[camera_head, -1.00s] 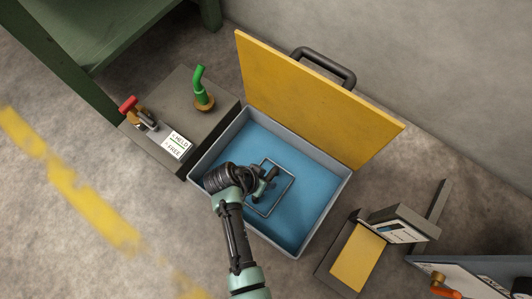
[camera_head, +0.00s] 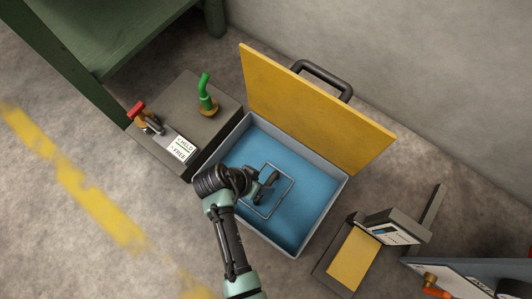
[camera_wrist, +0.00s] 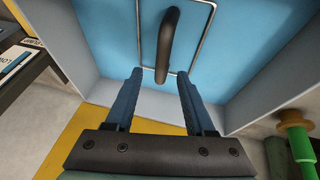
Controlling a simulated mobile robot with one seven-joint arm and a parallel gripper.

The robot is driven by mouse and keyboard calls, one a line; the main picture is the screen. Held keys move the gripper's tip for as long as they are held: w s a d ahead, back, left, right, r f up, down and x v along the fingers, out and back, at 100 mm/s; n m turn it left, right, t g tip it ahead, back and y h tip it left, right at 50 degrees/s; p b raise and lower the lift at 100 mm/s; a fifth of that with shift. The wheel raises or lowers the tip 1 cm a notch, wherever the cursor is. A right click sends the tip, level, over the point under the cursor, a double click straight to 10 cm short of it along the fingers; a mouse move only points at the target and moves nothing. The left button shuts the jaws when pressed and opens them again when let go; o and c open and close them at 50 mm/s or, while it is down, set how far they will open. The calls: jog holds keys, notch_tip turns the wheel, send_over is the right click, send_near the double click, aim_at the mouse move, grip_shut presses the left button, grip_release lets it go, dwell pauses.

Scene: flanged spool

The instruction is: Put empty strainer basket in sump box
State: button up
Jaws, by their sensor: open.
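The sump box (camera_head: 322,207) is a grey box with a blue inside, its yellow lid (camera_head: 310,110) standing open. Inside it lies a thin rectangular metal frame (camera_head: 291,185) with a dark curved handle, apparently the strainer basket's rim; I cannot tell its depth or contents. In the wrist view the handle (camera_wrist: 168,40) rises from the frame (camera_wrist: 138,30). My gripper (camera_head: 264,188) is over the box. In the wrist view my gripper (camera_wrist: 157,85) is open, with the handle's near end between its fingertips and no clear contact.
Left of the box stands a grey block (camera_head: 205,135) with a green pipe (camera_head: 205,88), a red-handled valve (camera_head: 137,110) and a HELD/FREE label (camera_head: 180,147). A yellow-topped stand (camera_head: 353,260) is at right. A green bench (camera_head: 110,35) is at upper left.

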jog(key=p+v, duration=0.3)
jog(key=v, duration=0.4)
jog(key=w+a+r+n+t+y, duration=0.1)
jog(key=w+a+r+t, duration=0.15)
jog(key=w+r, duration=0.55)
jog(key=w+a+r+t+y, duration=0.1)
jog(key=w+r+t+y, duration=0.15)
jog(key=w+r, duration=0.5)
jog(key=w+d+r+n+t, duration=0.1)
jog(key=w+r+t, duration=0.3)
jog(key=r, duration=0.8)
jog(key=w+d+r+n+t, duration=0.1)
jog(key=w+r+t, duration=0.25)
jog(key=r, duration=0.95)
jog(key=s+d+r+n+t+y, duration=0.1)
jog(key=s+r+t, duration=0.15)
jog(key=r, duration=0.55)
jog(key=s+d+r+t, duration=0.1)
jog(key=r+t, duration=0.2)
jog(key=r, duration=0.5)
jog(key=s+d+r+n+t, duration=0.1)
jog(key=s+d+r+t, duration=0.1)
jog(key=s+r, duration=0.4)
jog(key=s+d+r+n+t, duration=0.1)
jog(key=s+r+t, duration=0.4)
jog(key=r, duration=0.8)
jog(key=shift+s+d+r+n, duration=0.4)
jog(key=shift+s+d, duration=0.05)
jog(key=shift+s, duration=0.75)
